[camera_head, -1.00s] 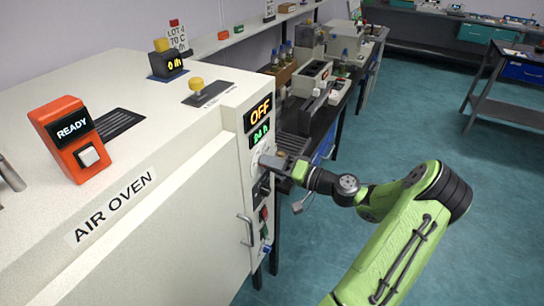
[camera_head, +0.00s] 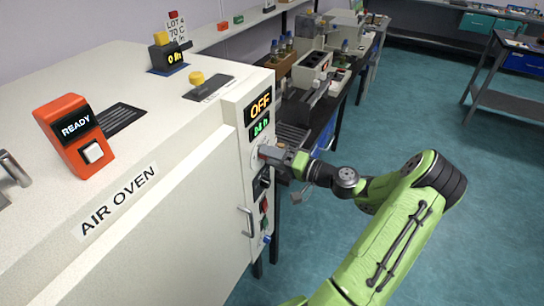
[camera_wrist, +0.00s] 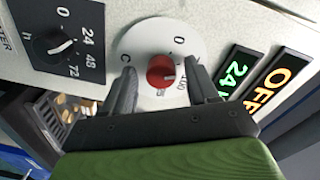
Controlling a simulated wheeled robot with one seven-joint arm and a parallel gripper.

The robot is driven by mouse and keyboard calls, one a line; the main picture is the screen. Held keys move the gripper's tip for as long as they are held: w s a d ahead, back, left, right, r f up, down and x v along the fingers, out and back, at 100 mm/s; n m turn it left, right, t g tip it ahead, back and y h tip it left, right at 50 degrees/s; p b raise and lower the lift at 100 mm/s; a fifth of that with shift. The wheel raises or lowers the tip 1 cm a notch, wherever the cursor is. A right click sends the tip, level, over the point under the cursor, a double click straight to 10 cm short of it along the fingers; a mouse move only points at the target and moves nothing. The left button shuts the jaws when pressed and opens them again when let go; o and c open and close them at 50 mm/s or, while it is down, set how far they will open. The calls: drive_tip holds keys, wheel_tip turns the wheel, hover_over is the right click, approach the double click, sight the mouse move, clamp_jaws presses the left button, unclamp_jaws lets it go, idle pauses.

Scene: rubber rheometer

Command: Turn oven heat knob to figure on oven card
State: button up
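The red heat knob (camera_wrist: 160,70) sits on a round white dial (camera_wrist: 185,32) marked 0, 100 and C on the oven's control panel. My gripper (camera_wrist: 161,68) is open, with one finger on each side of the knob and gaps showing. In the head view my gripper (camera_head: 278,155) is at the panel and hides most of the knob. The air oven (camera_head: 185,165) shows an OFF display (camera_head: 260,104) above a green 24 h display (camera_head: 260,124). A card (camera_head: 180,32) reading LOT 4, 70 C stands behind the oven top; its lowest line is unclear.
A black timer dial (camera_wrist: 62,46) marked 0, 24, 48, 72 is beside the heat dial. A bench with instruments (camera_head: 312,72) stands behind; open floor lies to the right.

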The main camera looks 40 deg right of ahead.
drive_tip(key=v, duration=1.5)
drive_tip(key=shift+s+p, duration=0.35)
drive_tip(key=shift+p, duration=0.05)
drive_tip(key=shift+w, duration=0.15)
